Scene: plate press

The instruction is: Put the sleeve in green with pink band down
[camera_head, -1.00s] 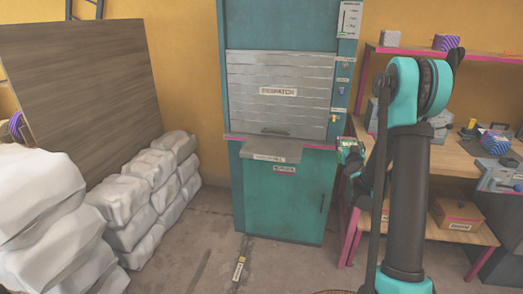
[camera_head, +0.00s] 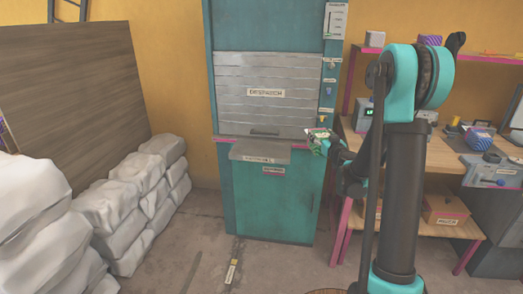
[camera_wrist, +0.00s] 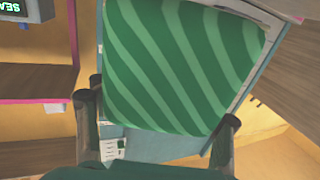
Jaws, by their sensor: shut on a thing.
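The sleeve shows in the wrist view as a green panel with lighter green diagonal stripes (camera_wrist: 185,65); no pink band can be made out on it there. My gripper (camera_wrist: 163,108) is shut on it, one finger at each side. In the head view the sleeve (camera_head: 317,134) is small, at the end of my arm, and my gripper (camera_head: 326,146) is partly hidden behind it. It is held up in the air, overlapping the right edge of the teal despatch cabinet (camera_head: 285,205) in the picture. Whether it touches the cabinet cannot be told.
The cabinet's grey slatted shutter (camera_head: 265,115) is down, with a small grey shelf (camera_head: 260,152) below it. White sacks (camera_head: 140,200) are stacked at left. A wooden workbench (camera_head: 440,150) with boxes and devices stands at right. Floor before the cabinet is mostly clear.

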